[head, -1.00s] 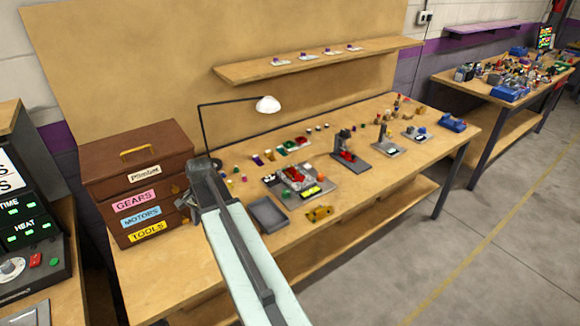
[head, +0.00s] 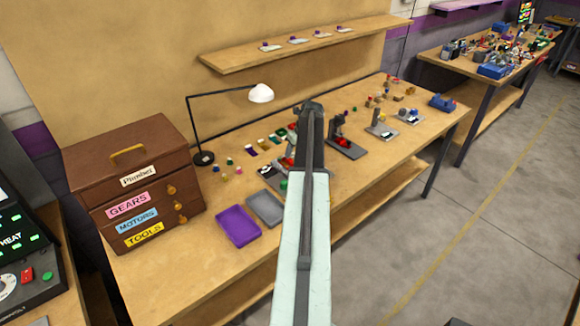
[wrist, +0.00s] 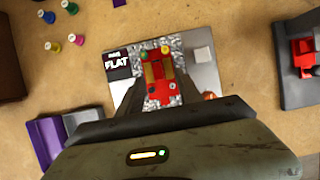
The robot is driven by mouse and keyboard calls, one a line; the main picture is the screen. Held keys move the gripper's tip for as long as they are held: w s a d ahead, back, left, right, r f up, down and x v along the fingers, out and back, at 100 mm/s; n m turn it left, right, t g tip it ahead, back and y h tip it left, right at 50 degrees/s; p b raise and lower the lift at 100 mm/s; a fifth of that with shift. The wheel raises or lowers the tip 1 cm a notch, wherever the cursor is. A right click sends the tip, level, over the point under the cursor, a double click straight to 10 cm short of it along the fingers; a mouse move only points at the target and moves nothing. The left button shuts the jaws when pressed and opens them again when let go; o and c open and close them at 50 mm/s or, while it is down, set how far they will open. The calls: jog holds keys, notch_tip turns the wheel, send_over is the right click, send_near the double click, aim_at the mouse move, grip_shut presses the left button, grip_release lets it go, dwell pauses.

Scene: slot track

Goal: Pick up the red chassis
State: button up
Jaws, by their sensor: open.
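The red chassis (wrist: 160,92) shows in the wrist view, lying on a grey board (wrist: 203,73) marked "FLAT". It has a yellowish-brown middle and small round coloured pieces near its far end. My gripper (wrist: 161,98) is open, its two dark fingers to the left and right of the chassis's near part. I cannot tell how high the fingers are or whether they touch it. In the head view my gripper end (head: 311,110) and arm cover most of the board and the chassis.
A purple tray (head: 238,226) and a grey tray (head: 266,208) lie at the bench's front edge. A dark stand with a red part (head: 344,142) is to the right. A lamp (head: 261,93) and brown drawer chest (head: 135,185) stand left. Small coloured pegs lie near the board.

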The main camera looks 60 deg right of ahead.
aim_at(290, 159)
jog(key=b+x, duration=0.5)
jog(key=shift+a+f, duration=0.25)
jog(key=shift+r, duration=0.2)
grip_shut()
jog(key=shift+r+p, duration=0.15)
jog(key=shift+p, duration=0.15)
jog(key=shift+r, duration=0.25)
notch_tip(290, 159, up, 3)
jog(key=p, duration=0.3)
jog(key=shift+p, duration=0.3)
jog(key=s+r+p, duration=0.1)
jog(key=s, duration=1.5)
jog(key=shift+a, duration=0.35)
